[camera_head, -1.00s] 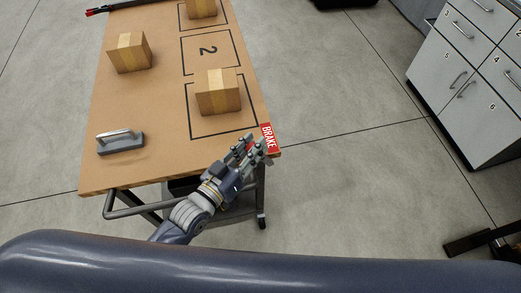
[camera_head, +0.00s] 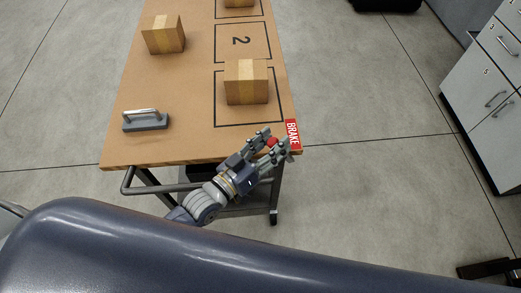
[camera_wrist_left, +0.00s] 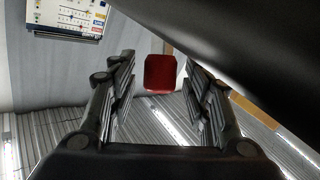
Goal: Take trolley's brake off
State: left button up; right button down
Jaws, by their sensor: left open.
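The trolley (camera_head: 190,88) has a brown board top and a grey tube handle (camera_head: 150,190) at its near end. A red label reading BRAKE (camera_head: 292,133) is at its near right corner. A red knob (camera_head: 272,142) shows beside the label, between the fingers of my left gripper (camera_head: 277,145), which is open. In the left wrist view the red knob (camera_wrist_left: 160,73) appears between the two open fingers (camera_wrist_left: 158,88), with a gap on each side. The rest of the brake lever is hidden. My right gripper is not in view.
On the trolley top are cardboard boxes (camera_head: 246,82) and (camera_head: 163,34), and a grey block with a metal handle (camera_head: 145,121). Numbered grey drawers (camera_head: 485,90) stand at the right. The floor between them and the trolley is clear.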

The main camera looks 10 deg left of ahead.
pick_arm(q)
jog(key=v, duration=1.1)
jog(key=shift+s+a, duration=0.2)
jog(key=shift+s, duration=0.1)
jog(key=shift+f, duration=0.1)
